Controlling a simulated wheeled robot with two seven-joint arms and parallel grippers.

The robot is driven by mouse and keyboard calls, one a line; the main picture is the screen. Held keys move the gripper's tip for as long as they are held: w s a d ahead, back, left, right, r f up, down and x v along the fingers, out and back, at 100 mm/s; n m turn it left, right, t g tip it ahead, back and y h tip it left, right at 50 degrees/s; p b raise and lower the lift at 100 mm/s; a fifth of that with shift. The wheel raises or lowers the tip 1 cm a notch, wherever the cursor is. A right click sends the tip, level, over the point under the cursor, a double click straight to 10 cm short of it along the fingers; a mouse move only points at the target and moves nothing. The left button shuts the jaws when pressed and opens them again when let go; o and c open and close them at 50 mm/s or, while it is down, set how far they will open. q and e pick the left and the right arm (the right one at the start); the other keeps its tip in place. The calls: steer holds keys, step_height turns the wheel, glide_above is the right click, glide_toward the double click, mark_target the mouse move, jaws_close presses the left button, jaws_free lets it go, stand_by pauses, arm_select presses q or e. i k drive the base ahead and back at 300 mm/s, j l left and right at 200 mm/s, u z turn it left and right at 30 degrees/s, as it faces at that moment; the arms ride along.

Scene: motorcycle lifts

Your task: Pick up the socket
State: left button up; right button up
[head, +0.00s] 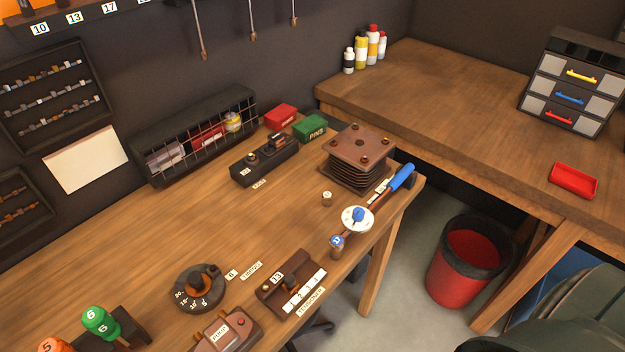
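A small pale, short cylinder (327,198) stands upright on the wooden workbench (130,240), in front of a brown stacked block; it looks like a socket, but it is too small to be sure. A wrench with a blue handle (402,178) and a round white dial (352,221) lies along the bench's right edge, to the right of the cylinder. A blue-topped piece (337,241) stands at the dial's lower left. Neither of my grippers is in view.
Bare wood surrounds the cylinder's left. A red bin (461,268) stands on the floor.

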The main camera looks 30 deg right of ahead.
mark_target(327, 197)
steer(key=k+j, duration=0.6)
steer(key=k, duration=0.2)
